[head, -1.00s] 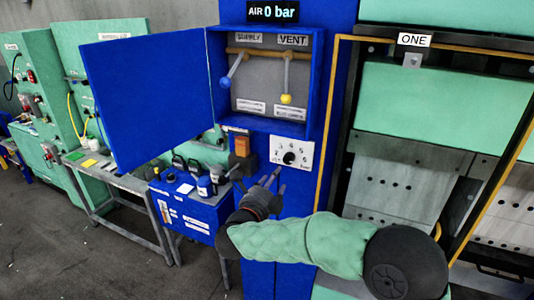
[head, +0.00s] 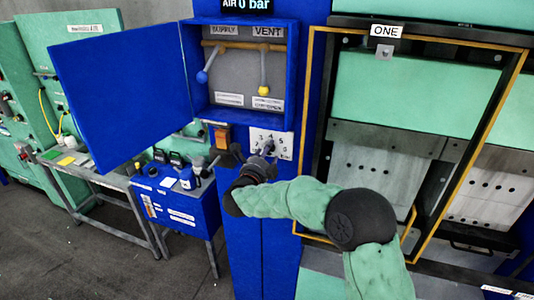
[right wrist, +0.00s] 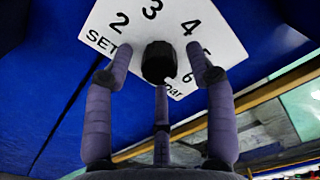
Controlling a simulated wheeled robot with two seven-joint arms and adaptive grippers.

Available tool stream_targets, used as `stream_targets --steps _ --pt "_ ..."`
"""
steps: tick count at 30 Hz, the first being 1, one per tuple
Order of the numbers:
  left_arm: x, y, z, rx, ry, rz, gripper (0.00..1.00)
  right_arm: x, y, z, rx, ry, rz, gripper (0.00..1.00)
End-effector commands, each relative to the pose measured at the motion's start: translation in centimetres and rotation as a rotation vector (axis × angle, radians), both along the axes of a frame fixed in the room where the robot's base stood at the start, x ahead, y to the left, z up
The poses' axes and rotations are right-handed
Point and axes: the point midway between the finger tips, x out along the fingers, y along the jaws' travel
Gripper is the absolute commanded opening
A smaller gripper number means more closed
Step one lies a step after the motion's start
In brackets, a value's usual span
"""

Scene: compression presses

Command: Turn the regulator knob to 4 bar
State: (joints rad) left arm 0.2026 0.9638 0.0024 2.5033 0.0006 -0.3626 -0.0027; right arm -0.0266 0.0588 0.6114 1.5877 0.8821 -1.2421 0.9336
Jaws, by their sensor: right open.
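The regulator knob (right wrist: 159,62) is black, on a white plate (right wrist: 205,50) marked with numbers such as 2, 3, 4 and 6 and the words SET and bar. In the right wrist view it sits between the open fingertips of my right gripper (right wrist: 158,78), with visible space on both sides. I cannot make out a pointer on the knob. In the head view my right gripper (head: 264,158) is in front of the plate (head: 284,138) and mostly hides the knob. The display (head: 247,5) reads AIR 0 bar, its top cut off. My left gripper is out of view.
Above the plate, an open blue cabinet holds a SUPPLY lever with a blue ball (head: 202,77) and a VENT lever with a yellow ball (head: 263,90). Its blue door (head: 120,95) swings out left. A bench (head: 85,172) stands left, press ONE (head: 400,100) right.

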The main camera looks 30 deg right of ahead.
Motion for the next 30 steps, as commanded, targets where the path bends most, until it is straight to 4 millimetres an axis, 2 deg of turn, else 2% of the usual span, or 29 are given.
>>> stream_targets --steps 4,10,20,30 --pt "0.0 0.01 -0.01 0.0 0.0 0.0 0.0 -0.01 0.02 0.0 0.0 0.0 0.0 0.56" --pt "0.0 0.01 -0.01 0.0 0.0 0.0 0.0 -0.02 0.02 0.0 0.0 0.0 0.0 0.0" --pt "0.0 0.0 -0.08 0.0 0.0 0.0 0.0 -0.05 0.0 -0.06 -0.011 0.015 -0.002 0.0" --pt "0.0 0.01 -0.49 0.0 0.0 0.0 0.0 -0.05 -0.04 -0.1 -0.129 0.153 -0.004 0.0"
